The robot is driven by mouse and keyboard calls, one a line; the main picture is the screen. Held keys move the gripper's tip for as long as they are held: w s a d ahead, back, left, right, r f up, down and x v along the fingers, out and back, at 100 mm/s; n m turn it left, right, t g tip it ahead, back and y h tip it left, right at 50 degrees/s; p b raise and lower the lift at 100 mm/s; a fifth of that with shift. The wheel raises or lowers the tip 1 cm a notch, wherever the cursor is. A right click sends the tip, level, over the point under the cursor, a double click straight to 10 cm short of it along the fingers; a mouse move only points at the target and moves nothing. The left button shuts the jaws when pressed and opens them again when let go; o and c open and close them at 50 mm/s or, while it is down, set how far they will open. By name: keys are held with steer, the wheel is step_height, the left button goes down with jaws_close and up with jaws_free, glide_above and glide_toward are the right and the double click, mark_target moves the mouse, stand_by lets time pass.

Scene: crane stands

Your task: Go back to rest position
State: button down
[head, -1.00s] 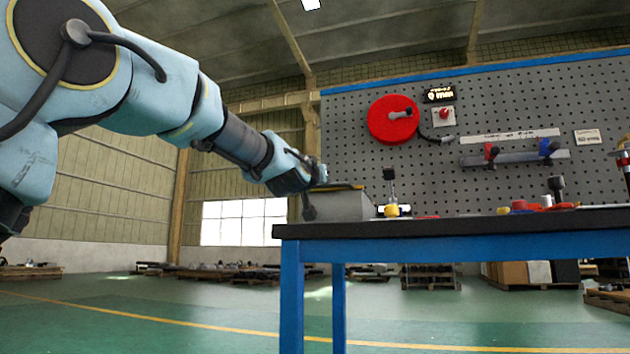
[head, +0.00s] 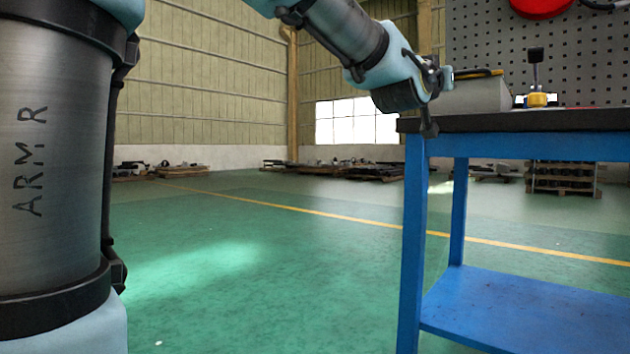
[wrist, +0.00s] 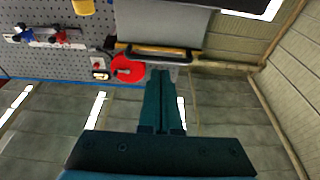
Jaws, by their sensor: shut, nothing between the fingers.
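My gripper (head: 446,78) is at the near left corner of the workbench (head: 515,122), by the left end of a grey box (head: 480,95) with a black and yellow top. In the wrist view, its two dark fingers (wrist: 161,76) are shut together with nothing between them. Their tips point toward the grey box (wrist: 165,25), which shows upside down there. Whether the gripper touches the box cannot be told. My arm comes in from the top of the head view.
A yellow-based black part (head: 537,98) stands on the bench, in front of a grey pegboard (head: 480,35) with a red reel (head: 540,6). The bench has a blue lower shelf (head: 520,310). Green floor (head: 260,270) left of the bench is open; pallets (head: 375,172) lie far back.

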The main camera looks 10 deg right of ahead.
steer(key=w+a+f+n+y+p, duration=0.1)
steer(key=w+a+f+y+p, duration=0.25)
steer(key=w+a+f, duration=0.4)
steer(key=w+a+f+n+g+y+p, duration=0.15)
steer(key=a+f+y, duration=0.25)
steer(key=a+f, duration=0.4)
steer(key=w+a+f+n+g+y+p, duration=0.1)
steer(key=a+f+n+g+y+p, duration=0.2)
steer(key=a+f, duration=0.6)
steer(key=s+a+f+n+g+y+p, duration=0.25)
steer(key=s+a+f, duration=0.35)
steer(key=a, duration=0.4)
steer(key=s+a+f+n+g+y+p, duration=0.1)
steer(key=s+a+f+g+y+p, duration=0.25)
steer(key=s+a, duration=0.65)
step_height(320, 180, up, 37)
steer(key=w+p, duration=0.1)
steer(key=p, duration=3.6)
steer(key=shift+a+f+g+p, duration=0.15)
steer(key=shift+a+g+p, duration=0.2)
steer(key=shift+g, duration=0.1)
steer(key=shift+h, duration=0.25)
